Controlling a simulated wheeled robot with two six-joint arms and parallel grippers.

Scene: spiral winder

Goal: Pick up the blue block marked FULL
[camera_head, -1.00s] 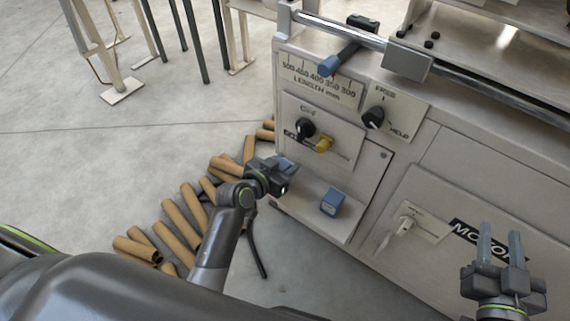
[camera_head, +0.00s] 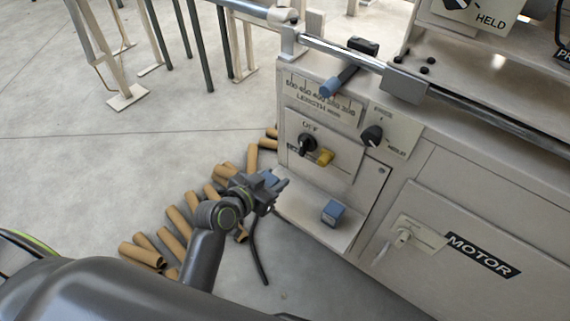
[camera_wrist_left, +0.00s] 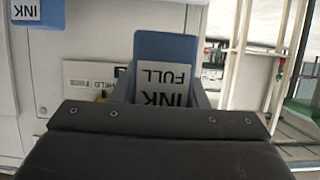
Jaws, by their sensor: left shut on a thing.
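My left gripper (camera_head: 275,184) is shut on the blue block (camera_wrist_left: 163,48) whose white label reads INK FULL, upside down in the left wrist view. The block sits between the two fingers, its lower part hidden behind the gripper body. In the head view only a small blue part of it (camera_head: 269,177) shows. The gripper is beside the left end of the machine's low shelf (camera_head: 298,212). My right gripper is out of view.
A second blue block (camera_head: 333,213) stands on the shelf; its label in the left wrist view (camera_wrist_left: 25,9) reads INK. Cardboard tubes (camera_head: 178,222) lie on the floor to the left. Knobs (camera_head: 307,145) and a yellow part (camera_head: 325,157) stick out above the shelf.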

